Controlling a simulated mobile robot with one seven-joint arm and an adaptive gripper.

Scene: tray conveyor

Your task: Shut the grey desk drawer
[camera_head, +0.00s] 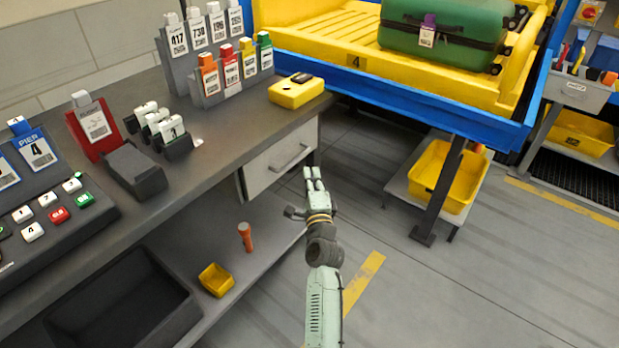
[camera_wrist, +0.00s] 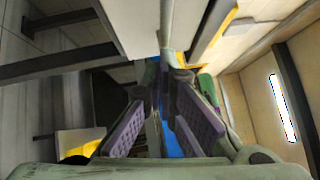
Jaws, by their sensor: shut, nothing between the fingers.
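The grey desk drawer (camera_head: 266,174) has a pale front with a bar handle (camera_head: 290,158) and sits under the right end of the dark desktop. How far its front stands out from the desk is hard to tell, as the desktop hides its upper part. My gripper (camera_head: 313,172) is shut and empty, close to the right end of the drawer front. Whether it touches the drawer is not clear. In the wrist view my gripper's purple-padded fingers (camera_wrist: 168,95) point up the picture, beside a pale panel (camera_wrist: 128,22) that may be the drawer.
The desktop (camera_head: 215,140) holds a yellow box (camera_head: 296,92), tag racks and a button panel. A low shelf (camera_head: 262,262) under it carries a yellow bin (camera_head: 216,280) and an orange flashlight (camera_head: 245,236). A blue-edged conveyor (camera_head: 400,85) stands behind.

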